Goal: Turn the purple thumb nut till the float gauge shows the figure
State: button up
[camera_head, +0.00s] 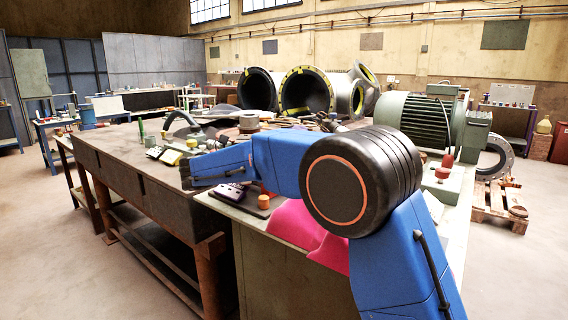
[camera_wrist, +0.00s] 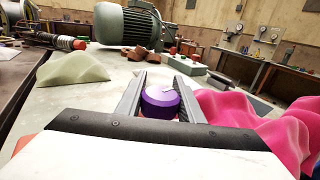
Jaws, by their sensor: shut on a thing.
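The purple thumb nut (camera_wrist: 160,101) shows in the wrist view as a short, ribbed round knob with a pale line on its top. My gripper (camera_wrist: 160,95) has one grey finger on each side of it and is shut on it. A little red shows under the nut's edge. In the head view my blue arm stands in front, and I cannot make out the gripper or the nut there. I cannot pick out the float gauge or its figure in either view.
Bright pink cloth (camera_wrist: 245,120) lies close to the right of my gripper. A pale green lump (camera_wrist: 75,68) lies to the left. A green motor (camera_wrist: 128,24) and a green box with a red button (camera_wrist: 186,64) stand behind. A dark workbench (camera_head: 130,165) extends left.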

dwell(0.5)
jog(key=o, duration=1.1)
jog(key=shift+c, duration=0.2)
